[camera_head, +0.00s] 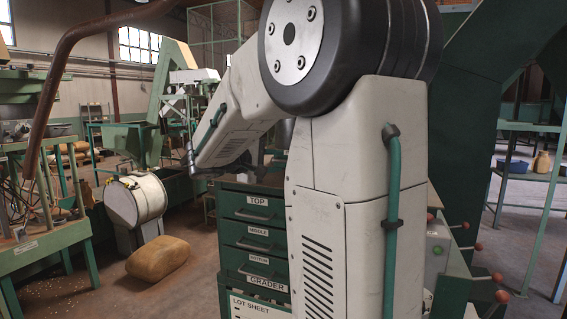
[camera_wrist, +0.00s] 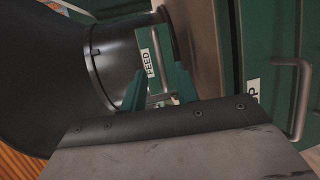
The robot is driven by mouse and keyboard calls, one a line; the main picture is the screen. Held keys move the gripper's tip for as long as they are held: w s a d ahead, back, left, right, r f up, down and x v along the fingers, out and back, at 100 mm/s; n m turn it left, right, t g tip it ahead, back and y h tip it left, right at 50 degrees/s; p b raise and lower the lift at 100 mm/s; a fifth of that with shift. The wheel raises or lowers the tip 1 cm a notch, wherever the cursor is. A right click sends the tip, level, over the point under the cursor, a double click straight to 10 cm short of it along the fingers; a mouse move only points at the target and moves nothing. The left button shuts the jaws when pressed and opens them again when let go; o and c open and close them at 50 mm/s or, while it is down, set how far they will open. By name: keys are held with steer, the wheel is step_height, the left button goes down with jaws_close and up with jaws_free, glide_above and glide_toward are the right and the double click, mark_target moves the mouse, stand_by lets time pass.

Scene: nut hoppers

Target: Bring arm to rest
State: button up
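My arm fills the middle of the head view as a thick white upright link (camera_head: 345,190) with a big dark round joint (camera_head: 297,45) on top. From there the white forearm (camera_head: 235,115) slopes down to the left. My gripper is not clear in the head view.
A green drawer cabinet (camera_head: 252,225) labelled TOP, MIDDLE, BOTTOM and GRADER stands behind my arm; a drawer handle (camera_wrist: 302,95) is close in the wrist view. A tan sack (camera_head: 158,259) lies on the floor by a white drum (camera_head: 136,199). A green bench (camera_head: 45,245) stands left.

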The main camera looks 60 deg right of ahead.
steer(key=shift+v, duration=1.15)
steer(key=s+a+f+y, duration=0.8)
steer(key=a+f, duration=0.3)
steer(key=s+a+f+t+y, duration=0.1)
steer(key=s+a+y, duration=0.1)
steer(key=a, duration=0.5)
steer(key=s+a+f+t+y, duration=0.1)
steer(key=s+a+f+y, duration=0.1)
steer(key=s+a, duration=0.3)
steer(key=s+a+f+n+t+y, duration=0.1)
steer(key=s+a+t+y, duration=0.1)
steer(key=a, duration=0.9)
steer(key=shift+s+f+y, duration=0.25)
steer(key=shift+s+y, duration=0.5)
steer(key=shift+y, duration=0.15)
